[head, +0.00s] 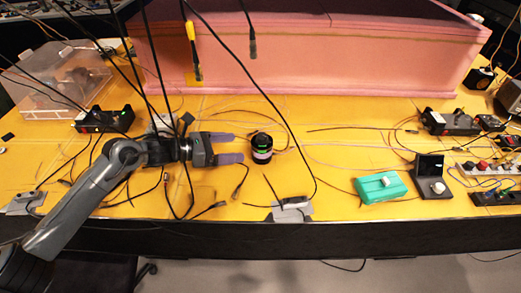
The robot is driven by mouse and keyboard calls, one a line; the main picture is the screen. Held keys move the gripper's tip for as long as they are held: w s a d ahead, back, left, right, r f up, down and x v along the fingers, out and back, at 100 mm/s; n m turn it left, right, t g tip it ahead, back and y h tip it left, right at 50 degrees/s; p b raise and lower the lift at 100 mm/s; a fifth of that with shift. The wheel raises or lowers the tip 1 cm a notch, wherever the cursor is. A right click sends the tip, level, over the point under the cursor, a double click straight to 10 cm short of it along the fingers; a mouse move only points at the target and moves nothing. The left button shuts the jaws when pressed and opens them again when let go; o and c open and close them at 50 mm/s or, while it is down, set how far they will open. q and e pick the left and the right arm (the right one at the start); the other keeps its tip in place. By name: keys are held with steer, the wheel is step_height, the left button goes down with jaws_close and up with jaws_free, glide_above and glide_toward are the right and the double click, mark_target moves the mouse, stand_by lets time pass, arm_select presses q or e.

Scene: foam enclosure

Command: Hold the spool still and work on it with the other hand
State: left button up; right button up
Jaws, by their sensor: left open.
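The spool (262,149) looks like a small dark cylinder with a green ring near its top and a pale band around its side. It stands upright on the yellow table (340,170), near the middle. My left gripper (234,148) is open, with its two purple-grey fingers pointing right at the spool. The spool is just beyond the fingertips and looks apart from them. Nothing shows between the fingers. My right gripper is not in view.
A pink foam enclosure (330,62) stands along the back. Cables hang in front of it and lie across the table. A teal box (381,187) and a dark stand (432,177) sit at right. A clear plastic box (55,80) stands at far left.

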mark_target(258, 150)
arm_select(q)
steer(key=shift+s+a+f+m, duration=0.25)
steer(key=shift+a+f+m, duration=0.15)
steer(key=shift+m, duration=0.3)
steer(key=shift+d+g, duration=0.1)
steer(key=shift+g, duration=0.3)
steer(key=b+x, duration=0.1)
steer(key=x, duration=0.2)
steer(key=b+x, duration=0.1)
steer(key=x, duration=0.3)
steer(key=shift+f, duration=0.25)
steer(key=shift+b+x, duration=0.85)
steer(key=shift+b, duration=0.15)
steer(key=shift+w+d, duration=0.15)
steer(key=shift+d, duration=0.15)
steer(key=shift+r, duration=0.1)
